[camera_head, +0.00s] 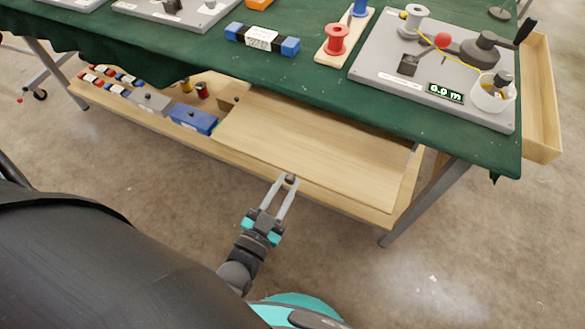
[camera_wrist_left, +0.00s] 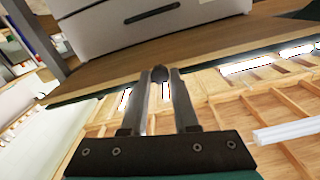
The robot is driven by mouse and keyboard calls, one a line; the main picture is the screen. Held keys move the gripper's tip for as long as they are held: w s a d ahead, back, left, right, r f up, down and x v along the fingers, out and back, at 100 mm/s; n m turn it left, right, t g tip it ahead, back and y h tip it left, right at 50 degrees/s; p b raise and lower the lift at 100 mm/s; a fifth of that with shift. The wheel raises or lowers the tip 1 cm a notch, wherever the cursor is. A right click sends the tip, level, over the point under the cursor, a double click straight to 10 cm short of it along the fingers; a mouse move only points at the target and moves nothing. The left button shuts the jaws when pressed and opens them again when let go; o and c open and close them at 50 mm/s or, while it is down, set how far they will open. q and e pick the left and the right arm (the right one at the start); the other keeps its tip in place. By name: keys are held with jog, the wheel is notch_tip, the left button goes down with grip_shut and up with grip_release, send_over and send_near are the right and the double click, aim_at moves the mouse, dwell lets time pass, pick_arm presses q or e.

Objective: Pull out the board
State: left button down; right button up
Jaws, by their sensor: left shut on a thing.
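The board (camera_head: 320,145) is a pale wooden panel under the green-covered table. Its front part sticks out past the cloth above the lower shelf. A small dark knob (camera_wrist_left: 159,73) is at its front edge. My left gripper (camera_head: 289,180) comes up from below and is shut on this knob. In the left wrist view the two fingers (camera_wrist_left: 160,80) close around the knob, and the board's wooden edge (camera_wrist_left: 215,52) runs behind them. The board's rear part is hidden under the table. My right gripper is not in view.
On the shelf (camera_head: 150,119) left of the board lie a blue box (camera_head: 193,119) and several small items. A grey table leg (camera_head: 425,205) stands to the right. On the table are a red spool (camera_head: 337,39) and a grey device (camera_head: 440,75). The floor in front is clear.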

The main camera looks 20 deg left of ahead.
pick_arm(q)
jog(key=shift+s, duration=1.05)
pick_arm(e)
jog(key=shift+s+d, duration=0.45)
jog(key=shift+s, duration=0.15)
pick_arm(q)
jog(key=shift+f, duration=0.1)
jog(key=c, duration=0.7)
grip_release()
jog(key=s, duration=0.5)
jog(key=s+p, duration=0.1)
jog(key=s, duration=0.4)
jog(key=s+p, duration=0.1)
jog(key=s, duration=0.4)
jog(key=shift+s+a, duration=0.1)
jog(key=shift+a, duration=0.2)
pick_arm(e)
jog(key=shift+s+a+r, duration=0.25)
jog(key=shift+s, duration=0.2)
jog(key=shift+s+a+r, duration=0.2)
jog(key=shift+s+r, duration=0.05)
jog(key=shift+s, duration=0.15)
